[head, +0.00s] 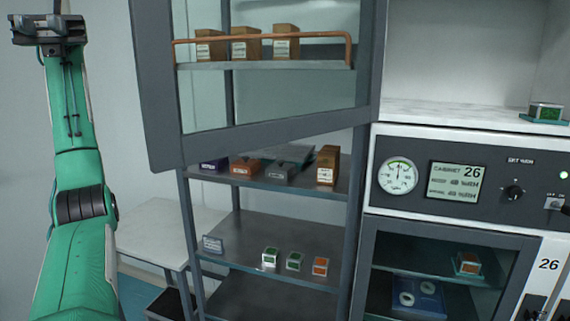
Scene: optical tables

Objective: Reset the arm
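My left arm is green with black joints and rises along the left edge of the head view. Its dark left gripper (50,22) is at the top left corner, raised in front of a pale wall. It is clear of the shelves, and nothing is visibly held in it. The finger gap cannot be made out from this angle. My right gripper is not in view.
A grey-framed shelf rack (270,187) with a raised glass door (270,105) holds boxes and small devices. A white cabinet (470,145) with a gauge and a screen reading 26 stands right. A low white table (165,230) stands behind my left arm.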

